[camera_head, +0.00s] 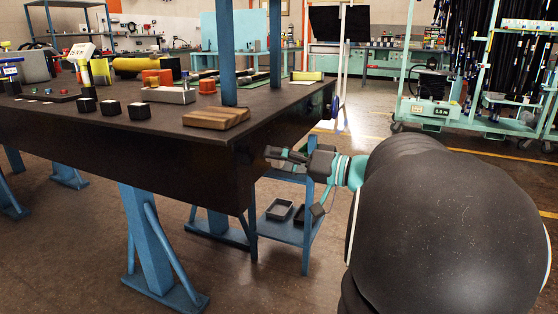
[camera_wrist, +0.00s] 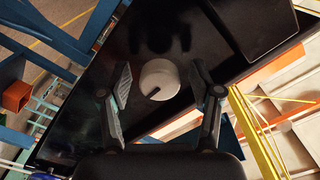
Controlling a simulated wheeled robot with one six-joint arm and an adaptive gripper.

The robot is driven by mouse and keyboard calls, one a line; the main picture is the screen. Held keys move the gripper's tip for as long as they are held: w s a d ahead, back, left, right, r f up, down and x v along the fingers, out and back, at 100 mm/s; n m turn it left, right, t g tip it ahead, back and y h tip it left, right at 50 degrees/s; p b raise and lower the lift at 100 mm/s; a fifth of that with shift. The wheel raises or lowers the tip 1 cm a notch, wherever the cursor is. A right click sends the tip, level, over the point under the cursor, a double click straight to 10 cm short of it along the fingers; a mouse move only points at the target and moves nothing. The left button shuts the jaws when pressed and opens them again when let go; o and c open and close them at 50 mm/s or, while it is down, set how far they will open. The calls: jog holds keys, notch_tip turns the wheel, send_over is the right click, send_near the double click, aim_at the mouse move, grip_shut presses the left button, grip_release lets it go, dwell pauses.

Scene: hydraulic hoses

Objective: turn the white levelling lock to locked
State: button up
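The white levelling lock (camera_wrist: 159,79) is a round knob on a dark panel (camera_wrist: 75,125), seen in the wrist view. A short black mark on it points to the lower left of that picture. My gripper (camera_wrist: 160,84) is open, with one finger on each side of the knob. A gap shows between the knob and each finger. In the head view, my gripper (camera_head: 271,154) is beside the dark end face of the workbench (camera_head: 262,102); the knob cannot be made out there.
A wooden block (camera_head: 216,118) lies at the bench corner, near a blue upright (camera_head: 228,60). A blue shelf stand (camera_head: 290,232) with small trays stands below my gripper. A dark rectangular part (camera_wrist: 258,25) and yellow bars (camera_wrist: 250,125) show right of the knob in the wrist view.

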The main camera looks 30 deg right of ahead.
jog(key=c, duration=1.1)
jog(key=shift+m, duration=0.4)
jog(key=m, duration=0.4)
jog(key=m+p, duration=0.2)
jog(key=m, duration=0.2)
jog(key=shift+r+m+p, duration=0.15)
jog(key=shift+m+p, duration=0.15)
jog(key=m+p, duration=0.4)
jog(key=m, duration=0.1)
jog(key=shift+m+p, duration=1.3)
jog(key=shift+m, duration=0.4)
jog(key=shift+f, duration=0.2)
